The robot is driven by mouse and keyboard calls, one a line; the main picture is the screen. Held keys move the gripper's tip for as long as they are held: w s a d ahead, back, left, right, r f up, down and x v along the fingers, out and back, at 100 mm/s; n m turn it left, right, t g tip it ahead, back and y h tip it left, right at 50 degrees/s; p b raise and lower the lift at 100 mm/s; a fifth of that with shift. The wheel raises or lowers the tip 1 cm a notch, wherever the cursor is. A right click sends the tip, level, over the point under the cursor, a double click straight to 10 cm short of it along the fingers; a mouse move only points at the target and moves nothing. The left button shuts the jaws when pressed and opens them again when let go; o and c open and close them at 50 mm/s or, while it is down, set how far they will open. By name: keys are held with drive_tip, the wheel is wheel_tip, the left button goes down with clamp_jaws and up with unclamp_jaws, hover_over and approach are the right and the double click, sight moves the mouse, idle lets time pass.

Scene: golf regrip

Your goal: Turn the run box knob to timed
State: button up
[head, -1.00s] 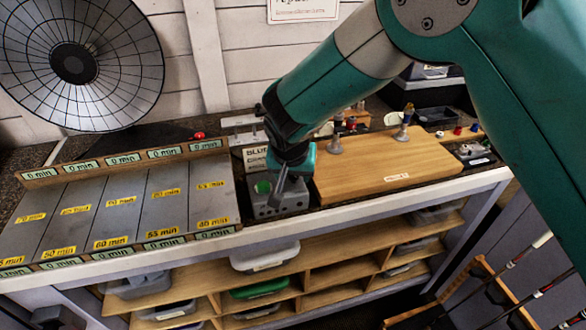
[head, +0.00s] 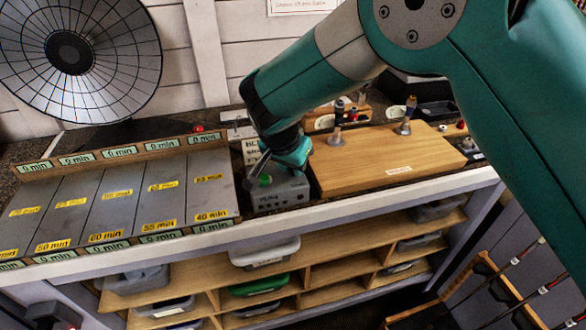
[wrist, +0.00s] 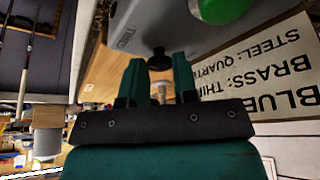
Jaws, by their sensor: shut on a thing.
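The run box (head: 282,194) is a grey box with a green button (head: 265,180), on the bench between the slotted tray and the wooden board. In the wrist view the grey box (wrist: 165,22) fills the top, with part of the green button (wrist: 218,8) at the edge. A black knob (wrist: 159,61) sticks out from the box between my two green fingers. My gripper (wrist: 158,72) is shut on this knob. In the head view my gripper (head: 288,158) is over the box's back part and hides the knob. The knob's setting cannot be read.
A tray (head: 81,208) with yellow minute labels lies left of the box. A wooden board (head: 365,168) with upright fittings is close on the right. A sign (wrist: 275,65) stands behind the box. A round dish-like fan (head: 75,55) is at the back left.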

drive_tip(key=o, duration=0.9)
drive_tip(key=shift+a+r, duration=0.1)
drive_tip(key=shift+r, duration=0.05)
drive_tip(key=b+v, duration=0.2)
drive_tip(key=v, duration=1.5)
drive_tip(key=shift+s+a, duration=0.15)
drive_tip(key=shift+a, duration=0.05)
